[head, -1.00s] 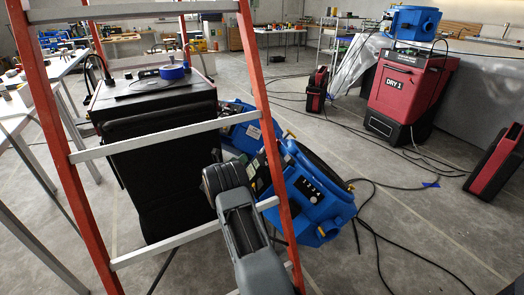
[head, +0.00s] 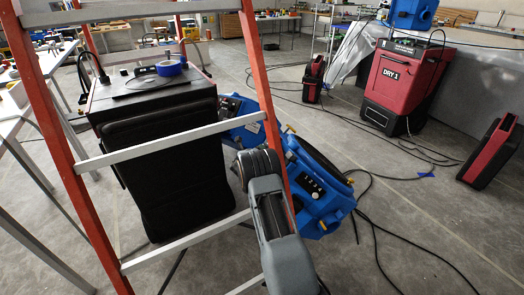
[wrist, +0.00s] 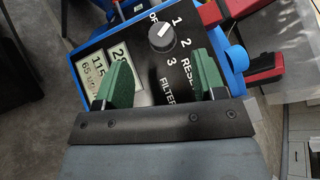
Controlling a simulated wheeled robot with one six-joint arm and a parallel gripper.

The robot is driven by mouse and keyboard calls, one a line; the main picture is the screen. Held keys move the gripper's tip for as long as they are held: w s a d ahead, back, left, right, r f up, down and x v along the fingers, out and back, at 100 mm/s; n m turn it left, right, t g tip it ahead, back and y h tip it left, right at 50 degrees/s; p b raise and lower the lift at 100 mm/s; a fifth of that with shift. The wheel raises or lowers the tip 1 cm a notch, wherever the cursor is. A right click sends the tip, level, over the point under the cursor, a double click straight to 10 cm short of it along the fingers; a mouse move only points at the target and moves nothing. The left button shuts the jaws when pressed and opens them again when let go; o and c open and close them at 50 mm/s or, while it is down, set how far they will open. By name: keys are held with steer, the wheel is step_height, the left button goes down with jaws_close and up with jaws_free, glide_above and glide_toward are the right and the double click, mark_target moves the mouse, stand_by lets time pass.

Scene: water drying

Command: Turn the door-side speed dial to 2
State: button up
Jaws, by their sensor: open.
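In the wrist view a black control panel (wrist: 140,60) on a blue machine carries a round grey speed dial (wrist: 163,38) with a white pointer mark. The labels OFF, 1, 2 and 3 curve around it; the mark appears to lie toward 1. My gripper (wrist: 160,80) is open, its green pads apart and empty, just below the dial in the picture. No pad visibly touches the dial. In the head view one blue machine (head: 325,205) stands right of the ladder and another (head: 242,122) behind it. My gripper's fingers are hidden there, and I cannot tell which machine the wrist view shows.
An orange ladder (head: 45,130) with grey rungs stands close before my arm. A black cabinet (head: 165,165) is behind it at left. A red DRY 1 unit (head: 405,85) and another red unit (head: 490,150) stand at right. Black cables (head: 375,240) cross the floor.

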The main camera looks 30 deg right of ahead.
steer(key=shift+b+x, duration=0.6)
steer(key=shift+x, duration=2.65)
steer(key=shift+c, duration=0.2)
steer(key=c, duration=0.9)
